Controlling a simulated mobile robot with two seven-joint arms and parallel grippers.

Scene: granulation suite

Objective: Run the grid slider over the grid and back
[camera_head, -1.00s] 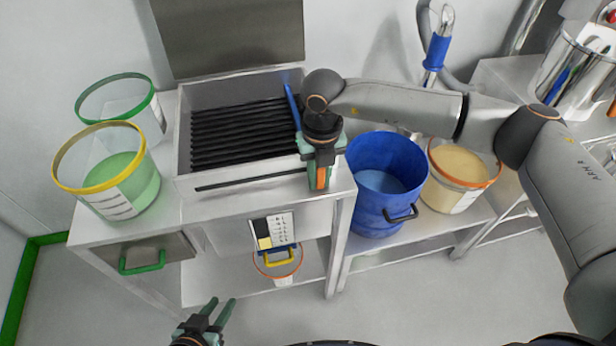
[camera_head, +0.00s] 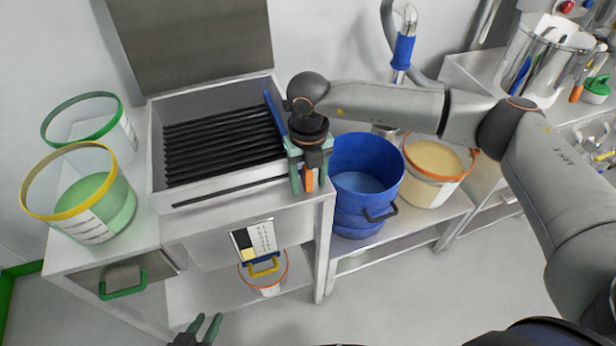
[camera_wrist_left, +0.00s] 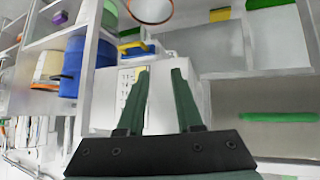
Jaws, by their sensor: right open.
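The grid (camera_head: 220,140) is a set of black bars inside an open grey metal box (camera_head: 170,197). A blue bar (camera_head: 274,112), seemingly the grid slider, lies along the grid's right end. My right gripper (camera_head: 309,187) points down at the box's front right corner. Its fingers are apart around an orange upright piece (camera_head: 309,179); I cannot tell whether they touch it or whether it belongs to the slider. My left gripper (camera_head: 207,318) is open and empty, low in front of the bench; its spread fingers also show in the left wrist view (camera_wrist_left: 160,95).
Green-rimmed (camera_head: 125,123) and yellow-rimmed (camera_head: 110,212) buckets stand left of the box. A blue bucket (camera_head: 350,212) and an orange-rimmed bucket (camera_head: 425,188) stand to its right. A raised grey panel (camera_head: 190,45) is behind the box. The floor in front is clear.

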